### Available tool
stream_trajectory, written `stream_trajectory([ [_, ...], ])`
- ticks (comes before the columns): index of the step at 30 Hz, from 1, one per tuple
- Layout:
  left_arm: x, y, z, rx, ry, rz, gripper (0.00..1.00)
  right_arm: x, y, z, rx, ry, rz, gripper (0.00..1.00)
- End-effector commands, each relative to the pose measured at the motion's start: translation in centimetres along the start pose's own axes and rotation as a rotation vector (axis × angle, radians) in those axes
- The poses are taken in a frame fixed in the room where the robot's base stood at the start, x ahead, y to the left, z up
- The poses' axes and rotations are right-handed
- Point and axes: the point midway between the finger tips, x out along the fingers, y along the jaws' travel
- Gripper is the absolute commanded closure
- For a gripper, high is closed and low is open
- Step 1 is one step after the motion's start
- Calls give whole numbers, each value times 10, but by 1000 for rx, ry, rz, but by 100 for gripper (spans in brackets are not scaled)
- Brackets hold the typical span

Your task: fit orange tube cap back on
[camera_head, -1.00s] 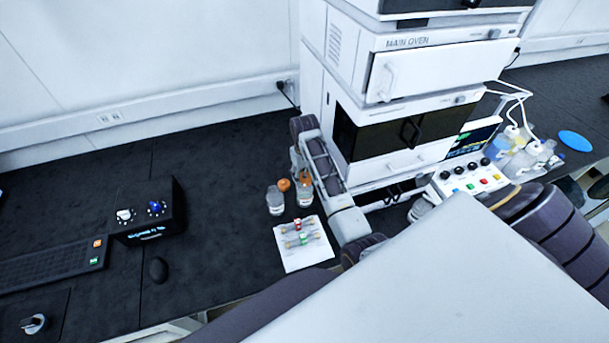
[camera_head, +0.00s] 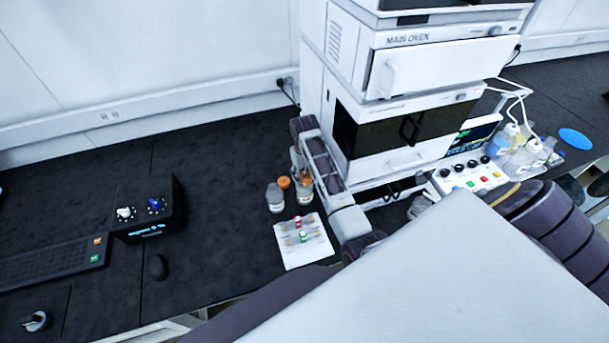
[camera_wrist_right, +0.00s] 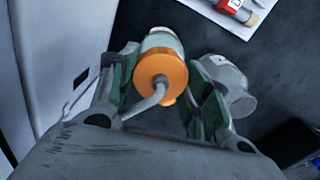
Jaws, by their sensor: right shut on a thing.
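My right gripper (camera_head: 299,168) reaches down by the small bottles, left of the oven stack. In the right wrist view its two green-padded fingers (camera_wrist_right: 163,85) are shut around an orange cap (camera_wrist_right: 162,74) with a bent grey tube on it. A clear glass bottle (camera_wrist_right: 167,43) shows just beyond the cap, in line with it. I cannot tell whether the cap is seated on it. In the head view a bottle with an orange band (camera_head: 305,198) stands below the gripper. Another orange round piece (camera_head: 284,183) shows to its left. My left gripper is out of view.
A clear bottle (camera_head: 275,200) stands close on the left. A white sheet (camera_head: 293,259) with red-marked and green-marked vials lies in front. The oven stack (camera_head: 398,130) is close on the right. Free bench lies left, up to the black control box (camera_head: 145,205).

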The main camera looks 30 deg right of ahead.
Motion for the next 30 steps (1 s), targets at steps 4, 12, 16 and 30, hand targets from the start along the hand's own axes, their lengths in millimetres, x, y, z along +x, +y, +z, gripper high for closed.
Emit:
stream_trajectory([
  [4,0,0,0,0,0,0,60,3,0,0,0,0,0,77],
  [12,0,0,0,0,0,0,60,6,0,0,0,-1,0,77],
  [16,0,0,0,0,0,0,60,6,0,0,0,0,0,77],
  [30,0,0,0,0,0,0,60,6,0,0,0,0,0,27],
])
